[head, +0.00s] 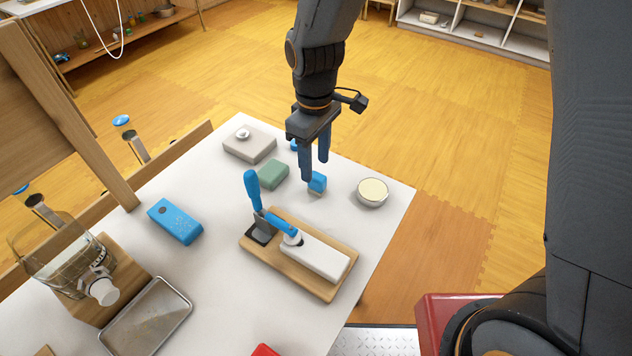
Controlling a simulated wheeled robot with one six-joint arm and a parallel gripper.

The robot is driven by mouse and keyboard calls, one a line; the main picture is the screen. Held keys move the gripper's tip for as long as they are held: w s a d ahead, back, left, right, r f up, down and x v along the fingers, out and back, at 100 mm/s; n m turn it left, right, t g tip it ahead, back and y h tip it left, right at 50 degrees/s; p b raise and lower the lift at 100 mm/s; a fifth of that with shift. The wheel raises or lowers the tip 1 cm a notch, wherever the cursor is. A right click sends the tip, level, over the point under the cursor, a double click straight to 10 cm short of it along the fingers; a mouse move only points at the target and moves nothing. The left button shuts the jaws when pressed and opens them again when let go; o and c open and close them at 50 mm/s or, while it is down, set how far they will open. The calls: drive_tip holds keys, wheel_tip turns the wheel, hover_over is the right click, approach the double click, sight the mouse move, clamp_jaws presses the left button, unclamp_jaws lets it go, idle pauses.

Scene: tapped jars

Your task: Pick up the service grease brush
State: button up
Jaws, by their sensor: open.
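One blue handle (252,187) stands nearly upright above a dark base at the board's left end. I cannot tell for sure which is the service grease brush; bristles are not clear. My gripper (314,170) is open and empty, pointing down above the far part of the table, beyond the board and to the right of the upright handle.
A round tin of cream stuff (372,192) stands right of my gripper. A green block (273,175) and a grey block (249,144) lie left. A blue box (175,221), a tapped glass jar (60,262) and a metal tray (147,318) occupy the left side.

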sight(317, 175)
drive_tip(key=f, duration=0.1)
drive_tip(key=f+p, duration=0.1)
drive_tip(key=f, duration=0.2)
drive_tip(key=shift+d+f+p, duration=0.2)
drive_tip(key=shift+d+p, duration=0.1)
drive_tip(key=shift+f, duration=0.65)
drive_tip(key=c, duration=1.1)
drive_tip(key=shift+c, duration=0.2)
drive_tip(key=shift+r+b, duration=0.9)
drive_tip(key=shift+r, duration=4.1)
